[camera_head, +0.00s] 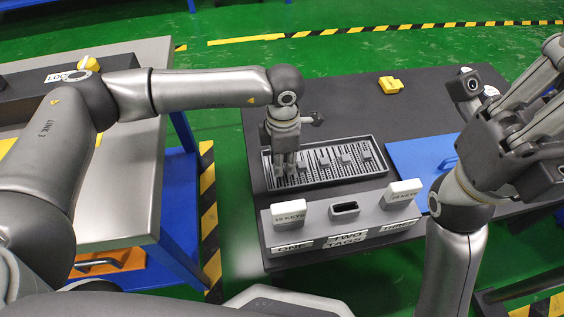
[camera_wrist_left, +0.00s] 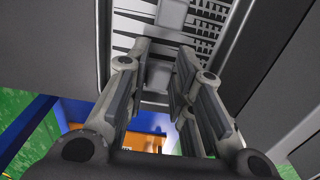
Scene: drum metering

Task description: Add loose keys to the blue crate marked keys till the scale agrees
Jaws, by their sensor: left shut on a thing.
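A black ribbed tray (camera_head: 375,172) lies on the dark table, with several small grey pieces (camera_head: 345,158), likely loose keys, in a row in it. My left gripper (camera_head: 287,168) points down into the tray's left end.
A grey rack (camera_head: 318,226) at the table's front holds white tags reading 15 KEYS (camera_head: 289,213) and apparently 25 KEYS (camera_head: 403,191), with an empty-looking slot between them. A yellow object (camera_head: 390,85) lies at the back. A steel-topped bench (camera_head: 135,190) stands left. No scale reading shows.

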